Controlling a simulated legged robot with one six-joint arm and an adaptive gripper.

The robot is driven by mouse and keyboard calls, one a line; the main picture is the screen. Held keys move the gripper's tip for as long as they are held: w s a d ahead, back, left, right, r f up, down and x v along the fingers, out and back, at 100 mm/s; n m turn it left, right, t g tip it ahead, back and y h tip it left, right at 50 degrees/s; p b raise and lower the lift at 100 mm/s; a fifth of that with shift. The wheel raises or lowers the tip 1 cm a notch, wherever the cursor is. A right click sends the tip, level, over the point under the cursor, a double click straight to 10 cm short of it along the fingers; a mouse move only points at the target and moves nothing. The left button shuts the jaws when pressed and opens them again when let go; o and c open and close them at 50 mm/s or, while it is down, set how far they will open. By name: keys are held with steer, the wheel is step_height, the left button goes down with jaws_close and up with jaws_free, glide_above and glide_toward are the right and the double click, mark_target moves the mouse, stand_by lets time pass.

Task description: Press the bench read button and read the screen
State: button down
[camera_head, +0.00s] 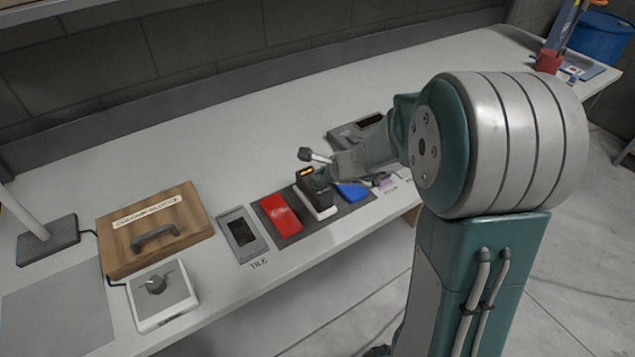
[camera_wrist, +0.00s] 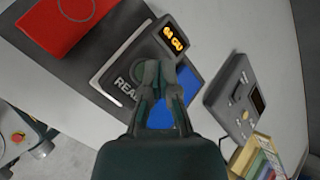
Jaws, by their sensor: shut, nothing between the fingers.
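The bench reader (camera_head: 312,184) is a small dark unit on a pale base, standing on a dark grey mat between a red block and a blue block. Its screen (camera_head: 306,171) is lit orange. In the wrist view the screen (camera_wrist: 174,39) shows orange characters that seem to end in "GU"; the first digits are hard to make out. The word "READ" (camera_wrist: 124,87) is on the reader beside the fingers. My gripper (camera_wrist: 158,68) is shut and empty, its fingertips over the reader's face by that word.
The red block (camera_head: 280,215) and blue block (camera_head: 352,192) flank the reader closely. A grey instrument (camera_head: 355,130) sits behind my gripper. Further left are a framed tile (camera_head: 242,236), a wooden case (camera_head: 190,212) and a white knob box (camera_head: 165,309). The bench's back strip is clear.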

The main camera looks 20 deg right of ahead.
mark_target(319, 185)
steer(key=shift+r, duration=0.15)
steer(key=shift+r, duration=2.45)
steer(key=shift+s+a+r, duration=0.15)
steer(key=shift+r, duration=0.1)
steer(key=s+r+n+g+h, duration=0.1)
steer(key=s+r+n, duration=0.3)
steer(key=s+n, duration=0.6)
steer(key=s+r+n+g+h, duration=0.1)
steer(key=s+r+n+h, duration=0.2)
steer(key=s+n, duration=0.8)
steer(key=s+r, duration=0.1)
steer(key=s, duration=0.5)
steer(key=shift+r+h, duration=0.15)
steer(key=shift+h, duration=0.15)
